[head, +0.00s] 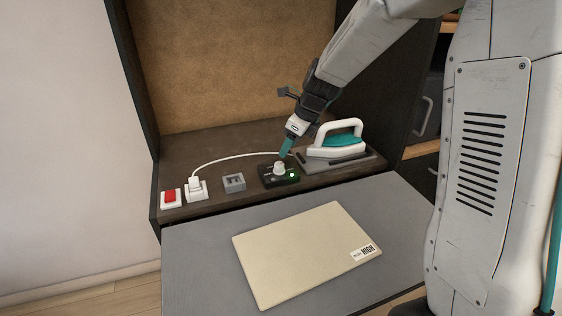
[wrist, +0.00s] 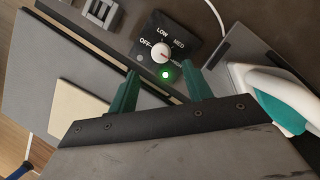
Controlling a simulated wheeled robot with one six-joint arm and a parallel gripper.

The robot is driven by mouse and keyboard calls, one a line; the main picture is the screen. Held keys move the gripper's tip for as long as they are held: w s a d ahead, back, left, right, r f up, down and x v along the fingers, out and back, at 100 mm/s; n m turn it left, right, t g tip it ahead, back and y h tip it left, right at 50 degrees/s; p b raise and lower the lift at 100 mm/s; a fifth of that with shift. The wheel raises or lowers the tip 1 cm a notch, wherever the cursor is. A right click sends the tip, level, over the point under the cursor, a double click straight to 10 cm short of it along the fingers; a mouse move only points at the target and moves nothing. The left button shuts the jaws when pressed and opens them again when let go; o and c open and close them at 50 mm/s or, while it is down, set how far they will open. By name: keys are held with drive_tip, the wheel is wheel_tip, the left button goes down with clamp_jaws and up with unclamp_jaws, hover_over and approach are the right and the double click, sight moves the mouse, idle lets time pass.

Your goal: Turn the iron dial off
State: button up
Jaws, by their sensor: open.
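The iron dial is a white round knob (head: 280,168) on a small black panel (head: 267,181) on the dark shelf. In the wrist view the knob (wrist: 161,53) has OFF at its left, LOW and MED above, and a partly readable label at its lower right. A reddish mark on the knob seems to point right, toward that label. A green lamp (wrist: 166,75) glows below the knob. My gripper (head: 286,152) is just above the knob in the head view. In the wrist view its teal fingers (wrist: 161,76) are apart, with nothing between them, and the knob lies beyond the tips.
A white and teal iron (head: 339,140) rests on a dark plate right of the dial. A grey bracket (head: 234,183), a plugged-in white socket (head: 196,190) and a red switch (head: 170,198) stand left. A beige board (head: 300,255) labelled HIGH lies on the grey surface in front.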

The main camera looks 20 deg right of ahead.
sight(280, 164)
drive_tip(key=x, duration=0.7)
drive_tip(key=shift+f, duration=0.25)
drive_tip(key=c, duration=1)
